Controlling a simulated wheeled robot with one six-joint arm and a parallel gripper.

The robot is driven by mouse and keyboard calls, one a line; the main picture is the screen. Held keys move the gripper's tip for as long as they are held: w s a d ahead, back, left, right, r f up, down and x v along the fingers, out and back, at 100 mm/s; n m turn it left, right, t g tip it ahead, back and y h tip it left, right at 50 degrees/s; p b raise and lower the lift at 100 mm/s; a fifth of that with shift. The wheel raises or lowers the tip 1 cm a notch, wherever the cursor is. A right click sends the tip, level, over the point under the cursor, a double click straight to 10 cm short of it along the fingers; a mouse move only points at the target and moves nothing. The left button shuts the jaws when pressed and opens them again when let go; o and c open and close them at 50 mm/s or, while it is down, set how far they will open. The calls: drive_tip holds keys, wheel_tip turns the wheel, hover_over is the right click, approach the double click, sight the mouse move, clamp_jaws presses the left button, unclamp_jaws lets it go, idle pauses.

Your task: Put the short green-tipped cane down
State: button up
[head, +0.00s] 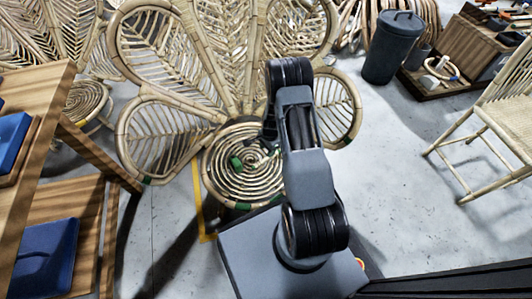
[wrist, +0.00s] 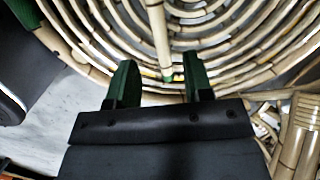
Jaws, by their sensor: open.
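The short green-tipped cane (wrist: 158,38) shows in the wrist view, running from the top edge down over the coiled rattan seat. The fingers are dark green, stand apart, and show a gap on each side of the cane. I cannot tell whether the cane rests fully on the seat. In the head view my gripper (head: 250,154) is over the round spiral seat (head: 222,186) of the petal-backed chair. I cannot make out the cane there.
The chair's looped rattan back (head: 150,45) rises behind the seat. A wooden bench with blue items (head: 40,258) stands at the left. A dark lidded bin (head: 390,50) and a rattan chair (head: 475,130) are at the right. The floor between is clear.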

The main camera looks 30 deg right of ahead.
wheel_tip(320, 180, up, 5)
drive_tip(key=p, duration=0.2)
wheel_tip(320, 180, up, 10)
drive_tip(key=n, duration=0.3)
hover_over(263, 159)
drive_tip(key=s+a+r+n+t, duration=0.1)
drive_tip(key=s+a+r+n, duration=0.15)
drive_tip(key=r, duration=0.35)
drive_tip(key=s+a+r+n, duration=0.1)
drive_tip(key=a+r+n, duration=0.15)
drive_tip(key=r, duration=0.35)
drive_tip(key=s+a+r+n+t+h, duration=0.1)
drive_tip(key=s+a+r+n, duration=0.2)
drive_tip(key=s+r+n, duration=0.5)
drive_tip(key=s+r, duration=0.2)
drive_tip(key=s, duration=0.3)
drive_tip(key=shift+s+a+r+t, duration=0.4)
